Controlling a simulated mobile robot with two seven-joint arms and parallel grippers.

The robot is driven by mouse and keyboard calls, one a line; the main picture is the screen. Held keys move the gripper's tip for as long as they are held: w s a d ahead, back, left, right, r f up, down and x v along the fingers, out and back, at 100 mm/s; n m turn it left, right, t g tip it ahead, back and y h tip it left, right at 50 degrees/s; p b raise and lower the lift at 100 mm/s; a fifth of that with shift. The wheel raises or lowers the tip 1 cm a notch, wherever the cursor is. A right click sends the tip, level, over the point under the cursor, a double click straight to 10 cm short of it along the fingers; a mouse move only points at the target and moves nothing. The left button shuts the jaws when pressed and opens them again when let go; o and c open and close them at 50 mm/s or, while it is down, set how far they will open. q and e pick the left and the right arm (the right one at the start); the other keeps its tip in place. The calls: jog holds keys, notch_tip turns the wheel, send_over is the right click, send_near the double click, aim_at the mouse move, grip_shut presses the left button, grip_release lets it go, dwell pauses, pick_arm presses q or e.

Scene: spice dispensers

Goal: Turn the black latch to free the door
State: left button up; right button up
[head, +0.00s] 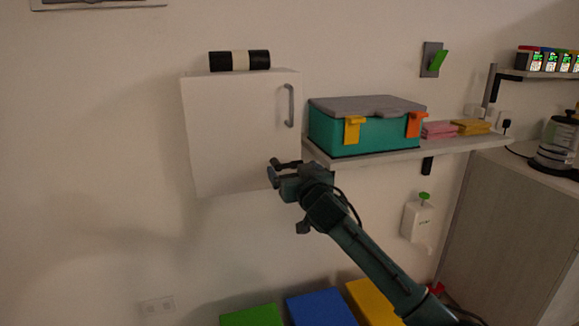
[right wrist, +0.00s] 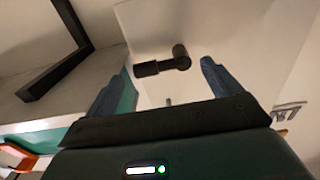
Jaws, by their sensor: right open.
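The white cabinet door (head: 235,130) hangs on the wall and looks closed. It carries a grey bar handle (head: 290,105) near its right edge. The black latch (right wrist: 152,69) shows in the right wrist view as a short bar with a round end. It lies ahead of and between my fingertips, and I cannot tell whether they touch it. My right gripper (head: 274,170) is open at the cabinet's lower right corner, and its fingers also frame the right wrist view (right wrist: 165,75). In the head view the latch is hard to separate from the dark fingers. My left gripper is out of view.
A teal box (head: 335,130) with a grey lid and yellow and orange clips stands on the shelf (head: 455,143) right of the cabinet. A striped black-and-white roll (head: 240,60) lies on top of the cabinet. The wall left of the cabinet is clear.

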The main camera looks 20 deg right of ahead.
aim_at(291, 166)
jog(key=shift+w, duration=1.85)
jog(key=shift+a, duration=0.1)
jog(key=shift+c, duration=0.5)
jog(key=c, duration=0.8)
